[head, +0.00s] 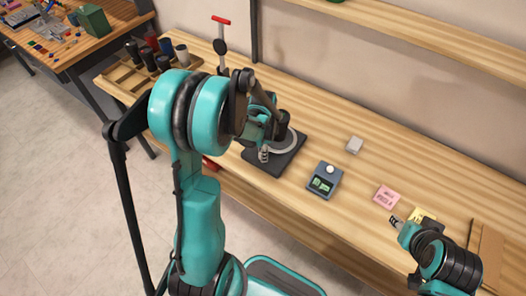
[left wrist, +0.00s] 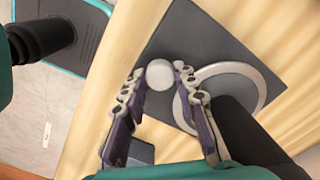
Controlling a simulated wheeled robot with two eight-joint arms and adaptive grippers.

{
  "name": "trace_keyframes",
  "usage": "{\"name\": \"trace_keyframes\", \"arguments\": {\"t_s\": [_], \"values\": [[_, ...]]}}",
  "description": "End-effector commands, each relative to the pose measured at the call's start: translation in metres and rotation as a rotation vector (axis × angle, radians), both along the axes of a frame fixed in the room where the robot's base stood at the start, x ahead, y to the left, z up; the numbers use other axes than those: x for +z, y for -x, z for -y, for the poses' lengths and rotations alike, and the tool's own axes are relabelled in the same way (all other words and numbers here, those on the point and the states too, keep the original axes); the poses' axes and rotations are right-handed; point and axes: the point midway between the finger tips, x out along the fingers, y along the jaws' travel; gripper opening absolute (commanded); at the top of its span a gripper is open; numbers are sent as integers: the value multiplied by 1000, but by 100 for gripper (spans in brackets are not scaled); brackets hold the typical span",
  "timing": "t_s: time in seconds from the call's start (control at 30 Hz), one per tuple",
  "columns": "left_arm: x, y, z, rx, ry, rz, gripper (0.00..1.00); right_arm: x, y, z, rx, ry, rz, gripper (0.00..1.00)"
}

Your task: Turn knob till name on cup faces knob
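A black cup (head: 283,121) stands on a pale ring (head: 290,143) on a dark plate (head: 270,165). The left wrist view shows the cup's dark side (left wrist: 245,125), the ring (left wrist: 257,82) and the plate (left wrist: 195,35). No name shows on the visible side. A pale round knob (left wrist: 160,76) is at the plate's edge beside the ring.
A blue control box (head: 322,182) with a green display stands right of the plate. A small grey block (head: 354,145), pink note (head: 386,197) and yellow note (head: 424,215) lie further right. Several cups (head: 149,60) stand in a wooden rack at back left.

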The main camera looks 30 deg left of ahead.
Motion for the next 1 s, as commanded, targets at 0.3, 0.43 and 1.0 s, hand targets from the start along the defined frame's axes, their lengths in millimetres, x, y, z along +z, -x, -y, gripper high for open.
{"name": "trace_keyframes", "arguments": {"t_s": [0.3, 0.43, 1.0], "values": [[0, 0, 0, 14, 0, 0, 0, 0, 0, 0, 0, 0, 0, 40], [0, 0, 0, 50, 0, 0, 0, -1, 0, 0, 0, 0, 0, 40], [-1, 0, 0, 507, 0, 0, 0, -9, 0, 0, 0, 0, 0, 40]]}}
